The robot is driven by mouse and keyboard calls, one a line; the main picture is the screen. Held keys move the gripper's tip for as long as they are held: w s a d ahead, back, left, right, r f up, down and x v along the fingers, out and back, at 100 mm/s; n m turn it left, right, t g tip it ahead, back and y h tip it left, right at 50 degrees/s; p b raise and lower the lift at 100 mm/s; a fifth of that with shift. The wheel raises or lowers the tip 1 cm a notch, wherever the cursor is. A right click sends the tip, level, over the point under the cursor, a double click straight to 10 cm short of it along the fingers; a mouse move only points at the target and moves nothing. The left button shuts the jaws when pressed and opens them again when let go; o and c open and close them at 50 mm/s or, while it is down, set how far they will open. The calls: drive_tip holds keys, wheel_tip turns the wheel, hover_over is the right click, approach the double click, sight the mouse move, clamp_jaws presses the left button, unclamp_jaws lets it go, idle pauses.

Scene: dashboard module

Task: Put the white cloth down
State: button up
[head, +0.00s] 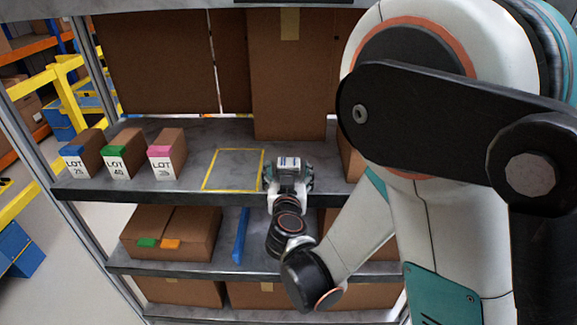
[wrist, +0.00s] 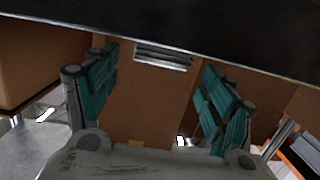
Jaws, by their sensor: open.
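No white cloth can be made out in either view. My gripper (head: 289,170) is at the upper shelf's front edge, just right of a yellow outlined square (head: 207,180). In the wrist view my gripper (wrist: 160,75) has its two teal-padded fingers spread wide apart. No object is seen between the fingers; brown cardboard shows behind them. The square on the grey shelf looks bare. The area directly behind my gripper is hidden in the head view.
Three small boxes marked LOT, with blue (head: 81,155), green (head: 124,154) and pink (head: 166,154) tops, stand on the upper shelf (head: 215,133) at left. A tall carton (head: 290,85) stands behind my gripper. Cartons (head: 172,232) and a blue bar (head: 240,236) are on the shelf below.

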drive_tip(key=s+r, duration=0.1)
drive_tip(key=s, duration=0.7)
drive_tip(key=shift+s+a+r+b, duration=0.15)
drive_tip(key=shift+s+r+b, duration=0.05)
drive_tip(key=shift+s+b, duration=0.25)
drive_tip(key=shift+w, duration=0.1)
